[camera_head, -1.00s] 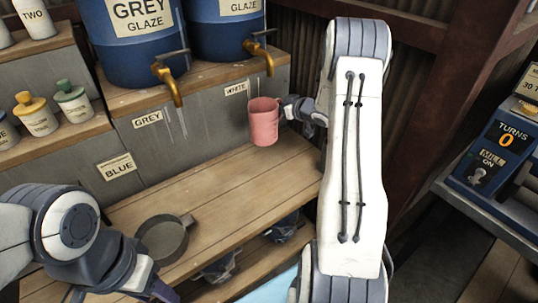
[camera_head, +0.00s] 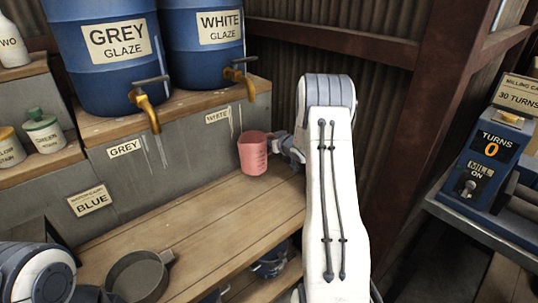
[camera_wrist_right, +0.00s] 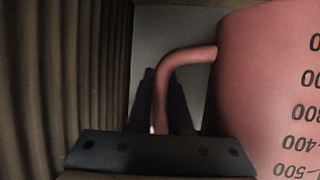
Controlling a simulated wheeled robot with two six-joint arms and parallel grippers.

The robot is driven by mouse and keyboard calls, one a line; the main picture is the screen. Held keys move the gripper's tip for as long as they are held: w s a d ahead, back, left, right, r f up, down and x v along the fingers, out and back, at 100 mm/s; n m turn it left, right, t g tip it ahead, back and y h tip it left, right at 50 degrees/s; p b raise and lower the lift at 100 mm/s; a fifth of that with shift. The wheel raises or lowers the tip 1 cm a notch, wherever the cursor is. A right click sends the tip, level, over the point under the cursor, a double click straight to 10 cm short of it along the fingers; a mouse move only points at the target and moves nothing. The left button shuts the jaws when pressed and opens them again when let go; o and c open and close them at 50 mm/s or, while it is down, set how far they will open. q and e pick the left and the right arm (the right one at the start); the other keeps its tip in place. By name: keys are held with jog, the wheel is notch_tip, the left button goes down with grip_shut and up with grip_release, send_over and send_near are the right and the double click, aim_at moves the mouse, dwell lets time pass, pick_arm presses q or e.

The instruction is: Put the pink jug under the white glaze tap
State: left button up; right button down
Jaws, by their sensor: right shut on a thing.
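The pink jug (camera_head: 253,154) is upright in the head view, in front of the grey cabinet panel and below the white glaze tap (camera_head: 239,78). It looks close to the wooden bench top; I cannot tell if it touches. My right gripper (camera_head: 278,143) is shut on the jug's handle from the right. In the right wrist view the pink handle (camera_wrist_right: 185,58) runs down between the fingers, and the jug's body with printed marks (camera_wrist_right: 270,85) fills the right side. The white glaze barrel (camera_head: 203,40) stands above. My left gripper is out of view; only my left arm shows at lower left.
The grey glaze barrel (camera_head: 103,55) with its brass tap (camera_head: 146,108) stands to the left. A dark round pan (camera_head: 138,277) sits on the wooden bench (camera_head: 200,215). The bench middle is clear. A corrugated wall (camera_head: 380,80) rises behind my right arm.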

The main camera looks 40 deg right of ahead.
jog(key=shift+f, duration=2.2)
jog(key=shift+b, duration=0.3)
jog(key=shift+f, duration=0.15)
jog(key=c, duration=0.8)
grip_release()
jog(key=shift+c, duration=0.2)
jog(key=shift+s+r, duration=0.2)
jog(key=shift+r, duration=0.05)
jog(key=v, duration=1.1)
jog(key=shift+s, duration=0.25)
